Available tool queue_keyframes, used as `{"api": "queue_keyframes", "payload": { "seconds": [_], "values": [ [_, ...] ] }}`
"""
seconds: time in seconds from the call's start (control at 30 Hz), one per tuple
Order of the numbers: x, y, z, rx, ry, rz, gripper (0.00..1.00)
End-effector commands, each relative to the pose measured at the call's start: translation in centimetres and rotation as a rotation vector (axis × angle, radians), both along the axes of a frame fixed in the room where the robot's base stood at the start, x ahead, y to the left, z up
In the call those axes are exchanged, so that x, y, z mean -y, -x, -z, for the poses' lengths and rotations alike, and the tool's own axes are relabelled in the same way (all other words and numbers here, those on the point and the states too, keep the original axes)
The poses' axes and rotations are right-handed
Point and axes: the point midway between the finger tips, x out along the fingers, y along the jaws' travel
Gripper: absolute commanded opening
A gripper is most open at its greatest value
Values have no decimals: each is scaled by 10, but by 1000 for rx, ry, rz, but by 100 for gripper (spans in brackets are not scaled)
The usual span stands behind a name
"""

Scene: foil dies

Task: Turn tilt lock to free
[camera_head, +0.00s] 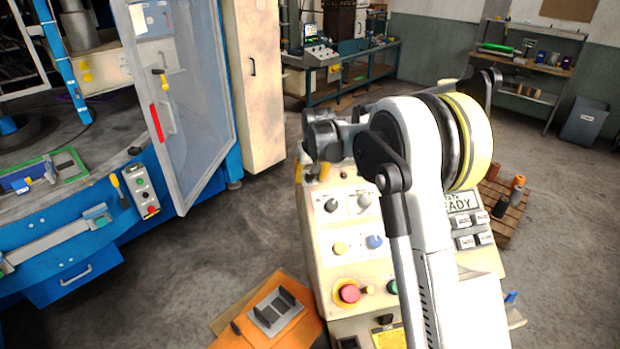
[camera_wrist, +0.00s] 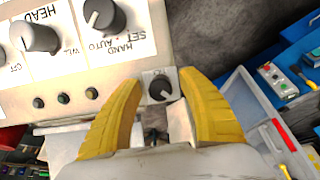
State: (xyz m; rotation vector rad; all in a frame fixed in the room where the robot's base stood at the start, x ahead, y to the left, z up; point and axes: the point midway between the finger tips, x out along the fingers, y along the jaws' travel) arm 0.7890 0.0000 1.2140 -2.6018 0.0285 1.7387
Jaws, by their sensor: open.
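A small dark rotary knob (camera_wrist: 160,84) sits on a pale plate at the edge of the control console. It may be the tilt lock; its label is too small and partly covered to read. My gripper (camera_wrist: 162,100) is open, with one yellow finger on each side of the knob in the wrist view. I cannot tell whether either finger touches it. In the head view, my gripper (camera_head: 313,171) is at the console's upper left corner, and the small knob is hidden there.
The cream console (camera_head: 325,250) carries larger knobs marked HEAD (camera_wrist: 40,36) and HAND SET AUTO (camera_wrist: 103,15), close to my fingers. A red mushroom button (camera_head: 349,293) is lower down. A blue machine with an open clear door (camera_head: 185,100) stands left.

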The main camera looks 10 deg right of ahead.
Motion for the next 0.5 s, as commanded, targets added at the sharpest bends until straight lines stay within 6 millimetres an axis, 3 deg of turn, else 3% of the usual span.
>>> {"api": "queue_keyframes", "payload": {
  "seconds": [0.33, 0.5],
  "values": [
    [0, -2, 4, 0, 0, 0, 46],
    [0, -2, 4, 0, 0, 0, 0]
  ]
}}
